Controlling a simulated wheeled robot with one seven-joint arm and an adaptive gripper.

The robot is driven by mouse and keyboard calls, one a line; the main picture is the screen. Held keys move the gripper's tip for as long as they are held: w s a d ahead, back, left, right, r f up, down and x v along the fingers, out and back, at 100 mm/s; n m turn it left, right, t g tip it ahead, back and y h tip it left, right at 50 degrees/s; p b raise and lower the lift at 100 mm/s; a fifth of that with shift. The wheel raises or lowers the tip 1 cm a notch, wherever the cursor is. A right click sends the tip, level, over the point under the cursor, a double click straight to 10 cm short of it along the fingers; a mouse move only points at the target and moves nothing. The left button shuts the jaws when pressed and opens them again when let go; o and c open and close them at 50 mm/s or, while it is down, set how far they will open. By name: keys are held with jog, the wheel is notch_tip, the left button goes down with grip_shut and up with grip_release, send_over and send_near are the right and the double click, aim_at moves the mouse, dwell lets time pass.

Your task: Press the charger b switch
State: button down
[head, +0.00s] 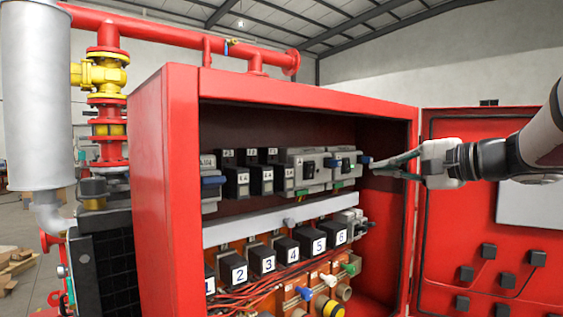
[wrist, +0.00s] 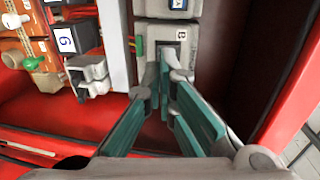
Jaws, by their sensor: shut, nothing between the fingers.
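The charger b unit is a pale grey box (head: 343,167) at the right end of the upper row in the red cabinet. In the wrist view its face (wrist: 152,32) shows a "B" label, with a dark switch recess (wrist: 184,47) by the label. My gripper (head: 374,166) reaches in from the right, beside this unit. In the wrist view my gripper (wrist: 169,62) has its fingertips together and empty, right at the recess. They partly hide the switch, and I cannot tell whether they touch it.
A similar grey unit (head: 303,171) stands to the left. Below are a grey rail (head: 262,226) and a row of numbered black modules (head: 286,250). The cabinet's right wall (wrist: 284,75) is close to my gripper. The red door (head: 450,215) stands open.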

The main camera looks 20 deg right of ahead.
aim_at(346, 171)
jog(key=p+x, duration=0.1)
jog(key=x, duration=0.6)
jog(key=shift+f, duration=0.1)
jog(key=b, duration=0.2)
jog(key=shift+w+a+f+t+b, duration=0.1)
jog(key=shift+w+f+t+b, duration=0.1)
jog(key=shift+w+t+b, duration=0.2)
jog(key=shift+s+r, duration=0.1)
jog(key=shift+r, duration=0.05)
